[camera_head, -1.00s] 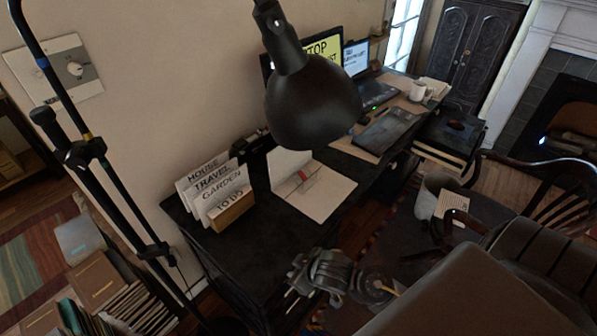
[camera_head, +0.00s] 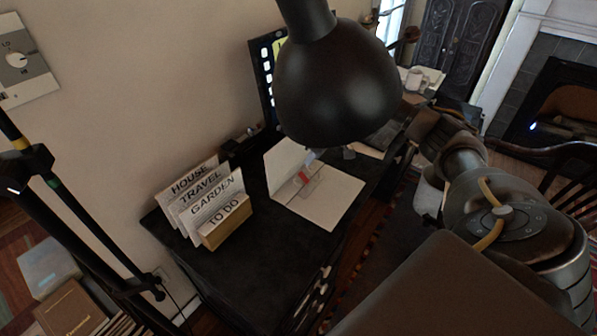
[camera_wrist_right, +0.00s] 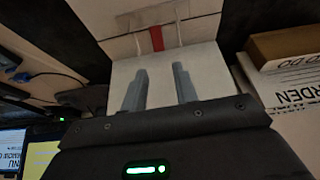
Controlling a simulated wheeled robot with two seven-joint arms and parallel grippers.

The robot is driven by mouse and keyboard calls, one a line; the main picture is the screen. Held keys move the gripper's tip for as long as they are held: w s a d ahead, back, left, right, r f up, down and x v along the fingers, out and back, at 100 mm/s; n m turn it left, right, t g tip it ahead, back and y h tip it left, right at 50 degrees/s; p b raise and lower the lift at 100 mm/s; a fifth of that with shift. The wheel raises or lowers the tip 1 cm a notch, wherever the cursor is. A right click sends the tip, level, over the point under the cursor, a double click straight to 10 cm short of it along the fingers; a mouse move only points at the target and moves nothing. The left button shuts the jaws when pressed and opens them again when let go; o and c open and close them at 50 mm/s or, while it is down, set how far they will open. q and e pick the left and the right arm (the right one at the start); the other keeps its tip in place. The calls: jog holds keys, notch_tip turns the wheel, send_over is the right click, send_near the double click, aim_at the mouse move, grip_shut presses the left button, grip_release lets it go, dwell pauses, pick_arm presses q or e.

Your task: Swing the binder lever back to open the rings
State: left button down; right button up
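An open white binder (camera_head: 325,200) lies on the dark desk in the head view. Its ring strip has a small red lever (camera_head: 302,178) at the spine. In the right wrist view the binder (camera_wrist_right: 195,65) lies beyond the fingers, with the red lever (camera_wrist_right: 157,38) between two thin rings. My right gripper (camera_wrist_right: 158,85) is open; its two grey fingers stand apart with nothing between them. The fingers appear over the binder, short of the lever in that view. In the head view the lamp partly hides this gripper. My left gripper is not in view.
A black lamp head (camera_head: 335,85) hangs above the desk close to the binder. A card holder with labelled dividers (camera_head: 228,222) stands left of the binder. A monitor (camera_head: 267,75) is behind. The desk's front left (camera_head: 225,275) is clear.

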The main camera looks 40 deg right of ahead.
aim_at(301, 174)
jog(key=x, duration=1)
jog(key=shift+w+d+f+b, duration=0.1)
jog(key=shift+w+f+b, duration=0.15)
jog(key=shift+f+b, duration=0.1)
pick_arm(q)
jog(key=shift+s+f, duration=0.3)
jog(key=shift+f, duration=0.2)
